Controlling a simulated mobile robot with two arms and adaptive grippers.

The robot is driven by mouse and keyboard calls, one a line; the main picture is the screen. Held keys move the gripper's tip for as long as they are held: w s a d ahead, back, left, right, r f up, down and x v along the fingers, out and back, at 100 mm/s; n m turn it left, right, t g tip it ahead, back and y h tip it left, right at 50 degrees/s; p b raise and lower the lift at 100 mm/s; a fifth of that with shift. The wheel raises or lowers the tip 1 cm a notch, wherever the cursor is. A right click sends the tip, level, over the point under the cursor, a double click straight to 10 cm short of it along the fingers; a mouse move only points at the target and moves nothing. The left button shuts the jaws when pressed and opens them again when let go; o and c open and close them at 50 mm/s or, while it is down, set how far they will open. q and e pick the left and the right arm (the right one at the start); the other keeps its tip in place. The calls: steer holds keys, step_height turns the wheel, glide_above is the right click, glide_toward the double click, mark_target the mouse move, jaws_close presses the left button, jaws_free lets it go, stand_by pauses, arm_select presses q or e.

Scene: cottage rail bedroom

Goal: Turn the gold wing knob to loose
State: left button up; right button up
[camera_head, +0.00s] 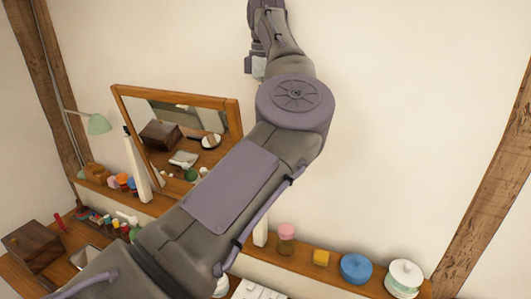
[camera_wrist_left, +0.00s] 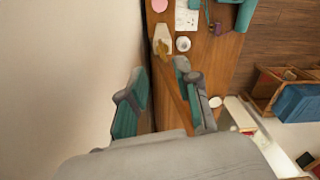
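A wood-framed mirror (camera_head: 240,120) stands tilted on the back ledge between white posts, one to its left (camera_head: 136,165) and one partly hidden behind my left arm (camera_head: 261,233). I cannot make out the gold wing knob in the head view. In the left wrist view a small gold piece, seemingly the wing knob (camera_wrist_left: 162,47), shows on a cream post (camera_wrist_left: 161,33). My left gripper (camera_wrist_left: 160,92) is open and empty, its two teal fingers apart. The gold piece lies beyond the fingertips, between their lines. My right gripper is not seen.
Jars and a blue pot (camera_head: 356,268) and white lidded pot (camera_head: 404,278) stand along the ledge at right. A green lamp (camera_head: 98,124), small bottles and a wooden box (camera_head: 32,246) stand at left. The wall lies close beside the left gripper.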

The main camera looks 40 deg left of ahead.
arm_select(q)
step_height(320, 180, down, 12)
steer(key=p, duration=0.3)
steer(key=shift+p, duration=0.35)
steer(key=shift+f, duration=0.5)
jaws_close()
